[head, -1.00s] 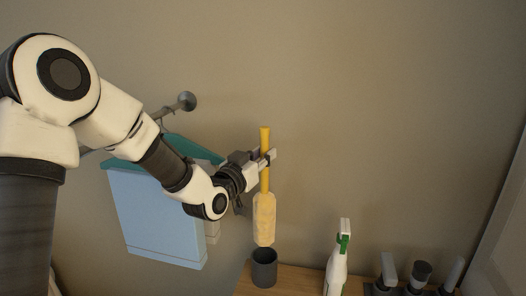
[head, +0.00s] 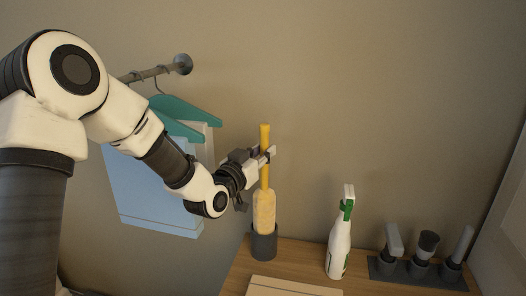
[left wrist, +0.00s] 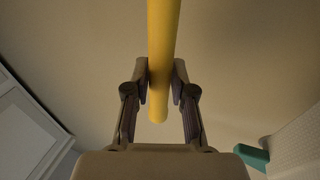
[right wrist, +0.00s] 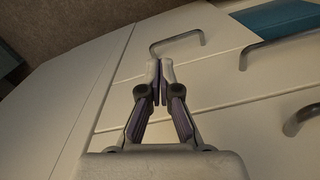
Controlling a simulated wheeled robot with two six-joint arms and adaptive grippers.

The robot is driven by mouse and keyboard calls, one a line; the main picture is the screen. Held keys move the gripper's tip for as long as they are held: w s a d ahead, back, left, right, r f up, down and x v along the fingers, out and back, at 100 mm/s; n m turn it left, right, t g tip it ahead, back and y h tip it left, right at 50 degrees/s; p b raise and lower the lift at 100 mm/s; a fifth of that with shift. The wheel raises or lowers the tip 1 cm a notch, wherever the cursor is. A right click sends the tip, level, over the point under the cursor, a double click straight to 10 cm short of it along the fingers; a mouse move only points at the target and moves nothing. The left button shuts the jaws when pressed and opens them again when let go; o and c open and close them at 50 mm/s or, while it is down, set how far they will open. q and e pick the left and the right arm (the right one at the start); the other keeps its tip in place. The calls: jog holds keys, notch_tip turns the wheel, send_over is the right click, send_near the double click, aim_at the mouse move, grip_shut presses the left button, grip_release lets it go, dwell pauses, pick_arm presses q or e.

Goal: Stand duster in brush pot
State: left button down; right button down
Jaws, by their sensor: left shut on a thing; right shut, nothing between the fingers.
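The duster has a yellow handle and a pale yellow fluffy head (head: 265,212). It is upright, head down, and its handle also shows in the left wrist view (left wrist: 163,50). The dark grey brush pot (head: 264,246) stands on the wooden top, and the lower end of the duster head is hidden behind its rim, apparently inside it. My left gripper (head: 266,157) is shut on the duster's handle. My right gripper (right wrist: 161,80) is shut and empty, in front of pale drawer fronts in the right wrist view.
A white and green spray bottle (head: 339,240) stands right of the pot. Farther right is a dark rack (head: 412,277) with several grey-handled tools. A rail with hangers and blue cloth (head: 150,190) is on the left. A pale board (head: 290,287) lies in front.

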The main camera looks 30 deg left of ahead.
pick_arm(q)
jog(key=shift+w+f, duration=0.1)
jog(key=shift+f, duration=0.6)
jog(key=c, duration=0.9)
grip_release()
jog(key=s, duration=1.2)
jog(key=shift+a+f, duration=0.4)
